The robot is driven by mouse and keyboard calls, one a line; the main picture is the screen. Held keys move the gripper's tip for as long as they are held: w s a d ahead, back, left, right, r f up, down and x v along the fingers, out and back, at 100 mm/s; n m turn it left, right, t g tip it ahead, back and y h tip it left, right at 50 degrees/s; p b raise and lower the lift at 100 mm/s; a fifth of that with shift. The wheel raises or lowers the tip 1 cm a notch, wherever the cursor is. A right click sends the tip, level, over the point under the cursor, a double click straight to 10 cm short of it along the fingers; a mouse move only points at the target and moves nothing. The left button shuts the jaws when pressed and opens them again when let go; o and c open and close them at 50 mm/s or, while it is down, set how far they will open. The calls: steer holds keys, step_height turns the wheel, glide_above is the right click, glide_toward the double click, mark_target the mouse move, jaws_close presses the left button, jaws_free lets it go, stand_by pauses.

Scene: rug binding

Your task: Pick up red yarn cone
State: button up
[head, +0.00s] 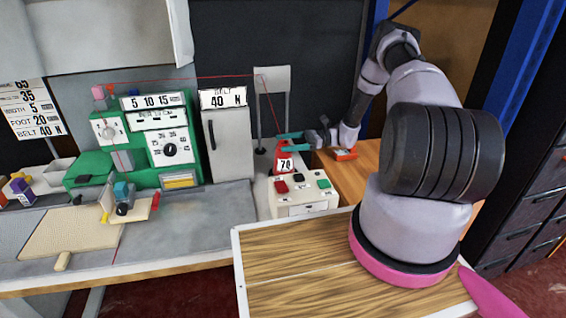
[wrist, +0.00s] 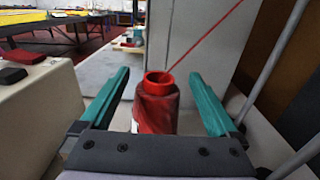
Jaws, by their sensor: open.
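The red yarn cone (head: 283,159) stands upright behind the white control box in the head view, with a label reading 70 on its front. In the wrist view the red yarn cone (wrist: 157,106) stands between the two teal fingers, its open top ring facing up. A red thread (wrist: 205,45) runs from it up to the right. My gripper (head: 291,142) is open around the cone; in the wrist view my gripper (wrist: 160,95) shows a gap on both sides of it. The cone's lower part is hidden by the gripper body in the wrist view.
A white control box (head: 304,192) with red, green and black buttons stands just in front of the cone. A grey cabinet (head: 228,143) marked BELT 40 N is to the left. A green machine (head: 135,140) stands further left. An orange-red object (head: 345,154) lies to the right.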

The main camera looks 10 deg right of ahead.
mark_target(279, 143)
steer(key=a, duration=0.4)
steer(key=shift+a, duration=0.15)
jaws_close()
